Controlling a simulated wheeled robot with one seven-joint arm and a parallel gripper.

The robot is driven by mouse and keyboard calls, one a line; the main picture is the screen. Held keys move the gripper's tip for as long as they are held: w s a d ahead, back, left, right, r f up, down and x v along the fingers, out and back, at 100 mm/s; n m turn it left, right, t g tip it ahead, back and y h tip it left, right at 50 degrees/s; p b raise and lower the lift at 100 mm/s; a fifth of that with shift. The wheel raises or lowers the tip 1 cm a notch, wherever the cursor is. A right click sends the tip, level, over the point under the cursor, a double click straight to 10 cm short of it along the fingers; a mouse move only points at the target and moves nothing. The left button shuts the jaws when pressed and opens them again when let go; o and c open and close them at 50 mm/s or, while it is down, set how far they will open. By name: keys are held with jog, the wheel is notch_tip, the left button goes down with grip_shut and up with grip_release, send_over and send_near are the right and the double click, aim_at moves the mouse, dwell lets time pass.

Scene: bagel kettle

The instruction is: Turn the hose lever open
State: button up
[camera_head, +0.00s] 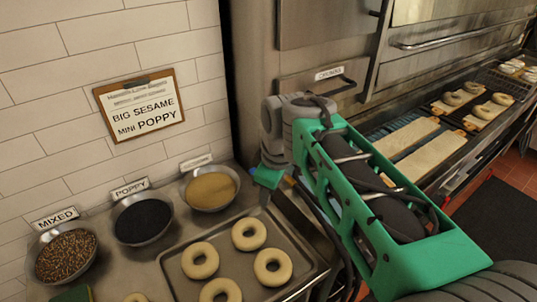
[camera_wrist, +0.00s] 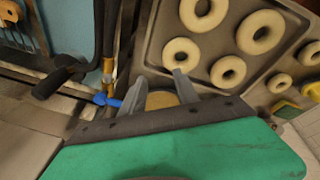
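A small blue lever (camera_wrist: 108,99) shows in the wrist view on a brass-coloured pipe (camera_wrist: 109,70), just left of my gripper. A small blue patch (camera_head: 289,174) beside my gripper in the head view may be the same lever; most of that area is hidden behind my arm. My gripper (camera_wrist: 158,73) has its two grey fingers apart with nothing held between them. The lever is outside the fingers, beside the left one, with no clear contact. In the head view my gripper (camera_head: 265,194) hangs near the tray's back right corner.
A metal tray (camera_head: 233,235) with several bagels lies below my gripper. Bowls of yellow topping (camera_head: 212,188), poppy (camera_head: 143,219) and mixed seeds (camera_head: 66,255) stand along the wall. A dark hose (camera_wrist: 97,35) and black handle (camera_wrist: 55,80) are left in the wrist view.

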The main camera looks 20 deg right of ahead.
jog(key=w+d+r+n+p, duration=0.2)
jog(key=w+r+n, duration=0.5)
jog(key=w+n, duration=0.4)
jog(key=shift+n+g, duration=0.4)
jog(key=f, duration=0.5)
jog(key=a+f+p, duration=0.1)
jog(key=f, duration=0.2)
jog(key=shift+r, duration=0.1)
grip_shut()
